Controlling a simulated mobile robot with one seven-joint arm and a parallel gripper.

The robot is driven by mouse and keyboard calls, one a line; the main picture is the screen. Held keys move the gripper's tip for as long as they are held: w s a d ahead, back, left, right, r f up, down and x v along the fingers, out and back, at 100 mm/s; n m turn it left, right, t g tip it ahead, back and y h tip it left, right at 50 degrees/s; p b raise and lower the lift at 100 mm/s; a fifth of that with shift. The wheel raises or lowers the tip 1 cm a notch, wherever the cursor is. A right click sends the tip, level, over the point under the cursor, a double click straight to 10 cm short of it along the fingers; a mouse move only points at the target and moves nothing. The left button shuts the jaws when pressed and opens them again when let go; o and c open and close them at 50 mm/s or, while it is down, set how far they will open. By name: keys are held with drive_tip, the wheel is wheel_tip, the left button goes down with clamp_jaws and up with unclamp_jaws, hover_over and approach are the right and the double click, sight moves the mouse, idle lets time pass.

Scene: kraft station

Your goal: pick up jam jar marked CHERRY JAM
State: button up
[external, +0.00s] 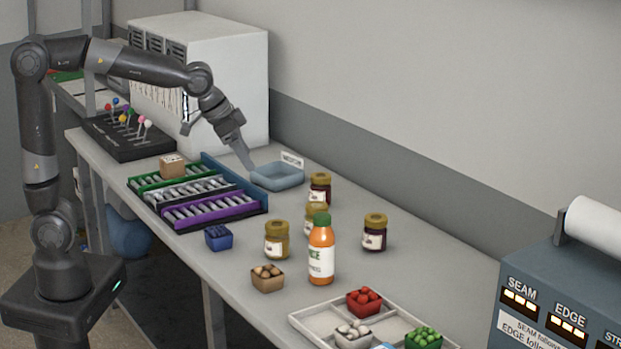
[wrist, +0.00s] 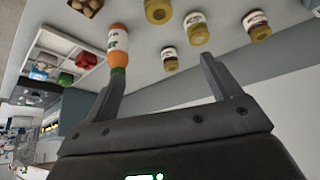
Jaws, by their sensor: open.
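Several jam jars with gold lids stand on the grey table. Two hold dark contents: one at the back (external: 320,189) and one at the right (external: 374,233). Two look amber: one at the front (external: 277,240) and one partly hidden behind the juice bottle (external: 321,252). The label print is too small to read, so I cannot tell which is CHERRY JAM. My gripper (external: 247,161) is open and empty, above the table near the blue-grey tray, left of the jars. In the wrist view, jars (wrist: 168,58) show beyond the open fingers (wrist: 163,65).
The blue-grey tray (external: 278,178) lies near my gripper. Roller racks (external: 213,208), a small blue basket (external: 218,238) and a brown basket (external: 267,279) are nearby. A white divided tray (external: 310,322) holds small baskets at the front.

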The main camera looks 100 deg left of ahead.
drive_tip(key=w+a+f+n, duration=0.25)
drive_tip(key=w+a, duration=0.35)
drive_tip(key=a, duration=0.6)
drive_tip(key=n+g+y, duration=0.1)
drive_tip(key=n+y, duration=0.1)
approach(321, 187)
drive_tip(key=a, duration=0.2)
drive_tip(key=x, duration=0.5)
drive_tip(key=shift+s+a+f, duration=0.15)
drive_tip(key=shift+s+f, duration=0.1)
drive_tip(key=shift+f, duration=0.05)
drive_tip(key=shift+x, duration=2.85)
drive_tip(key=shift+s+a, duration=0.1)
drive_tip(key=shift+s, duration=0.1)
drive_tip(key=shift+c, duration=0.2)
drive_tip(key=c, duration=1.2)
drive_tip(key=shift+c, duration=0.4)
drive_tip(key=shift+r, duration=0.1)
